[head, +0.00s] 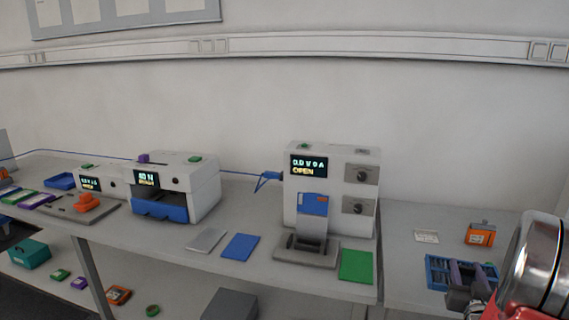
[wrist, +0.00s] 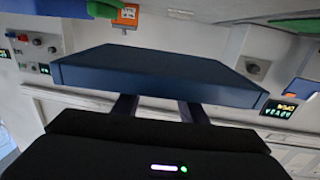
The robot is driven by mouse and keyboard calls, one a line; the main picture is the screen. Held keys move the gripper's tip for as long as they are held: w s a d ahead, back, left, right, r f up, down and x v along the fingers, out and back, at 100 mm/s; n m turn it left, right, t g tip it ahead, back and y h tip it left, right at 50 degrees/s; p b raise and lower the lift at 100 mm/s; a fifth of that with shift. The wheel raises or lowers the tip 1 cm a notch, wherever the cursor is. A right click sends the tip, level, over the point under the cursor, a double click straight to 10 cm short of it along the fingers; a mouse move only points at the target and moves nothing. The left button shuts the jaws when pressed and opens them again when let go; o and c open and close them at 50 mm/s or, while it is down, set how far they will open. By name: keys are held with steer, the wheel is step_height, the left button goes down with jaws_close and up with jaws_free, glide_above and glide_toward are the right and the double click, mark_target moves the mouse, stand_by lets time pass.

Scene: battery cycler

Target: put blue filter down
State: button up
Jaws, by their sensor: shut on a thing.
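The blue filter (head: 436,270) is a flat blue frame with dark slats in the head view, at the right over the grey bench. My gripper (head: 468,273), with purple fingers, is shut on it. In the wrist view the filter (wrist: 150,72) is a wide dark blue slab across the middle, and my two fingers (wrist: 157,108) meet its near side. The head view does not show clearly whether the filter touches the bench. My arm hides what lies to its right.
The cycler (head: 333,190) reading "OPEN" stands left of my gripper. A green mat (head: 356,267), a blue mat (head: 240,246) and a grey mat (head: 206,241) lie around its front. An orange box (head: 480,234) and a white card (head: 427,237) lie behind the filter.

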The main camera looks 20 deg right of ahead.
steer(key=w+a+f+n+t+y, duration=0.1)
steer(key=w+a+y, duration=0.1)
steer(key=w+a, duration=0.75)
steer(key=w+a+f+n+t+y, duration=0.15)
steer(key=w+a, duration=0.25)
steer(key=a, duration=1)
steer(key=w+a+f+n+y, duration=0.1)
steer(key=w+a+n+y, duration=0.1)
steer(key=a, duration=1.1)
steer(key=w+a+n+y, duration=0.1)
steer(key=a+y, duration=0.4)
steer(key=a, duration=0.7)
steer(key=shift+w+a+f+n+t, duration=0.35)
steer(key=shift+a+n+t, duration=0.1)
steer(key=shift+n, duration=0.4)
steer(key=shift+r, duration=0.25)
steer(key=s+f, duration=0.5)
steer(key=f, duration=0.1)
steer(key=shift+f, duration=0.4)
steer(key=shift+s, duration=0.15)
